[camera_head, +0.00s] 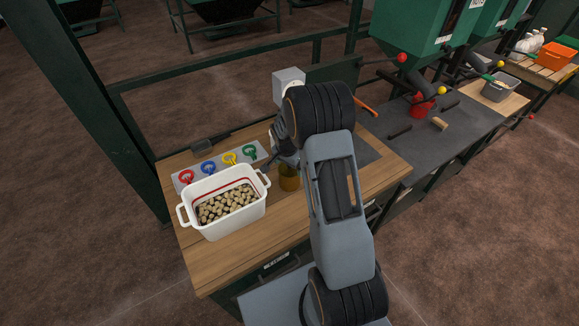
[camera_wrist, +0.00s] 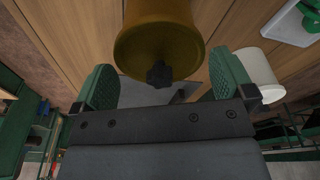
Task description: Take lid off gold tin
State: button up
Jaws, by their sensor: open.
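The gold tin (camera_head: 289,178) stands on the wooden bench top in the head view, partly hidden by my arm. In the wrist view the gold tin (camera_wrist: 160,40) is at the top middle, with its round lid face and a dark lobed knob (camera_wrist: 158,75) toward me. My gripper (camera_wrist: 165,84) is open, with one green-padded finger on each side of the knob. Gaps show between the fingers and the knob, and nothing is held. In the head view my gripper (camera_head: 281,153) is just above and beside the tin, mostly hidden by my arm.
A white tub (camera_head: 213,224) of small tan pieces stands left of the tin. Behind it, a grey panel (camera_head: 217,168) carries red, blue, yellow and green clips. A white rounded object (camera_wrist: 259,75) is close to the right finger. A green post and rail stand behind the bench.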

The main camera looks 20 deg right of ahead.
jog(key=shift+f, duration=0.1)
jog(key=c, duration=0.6)
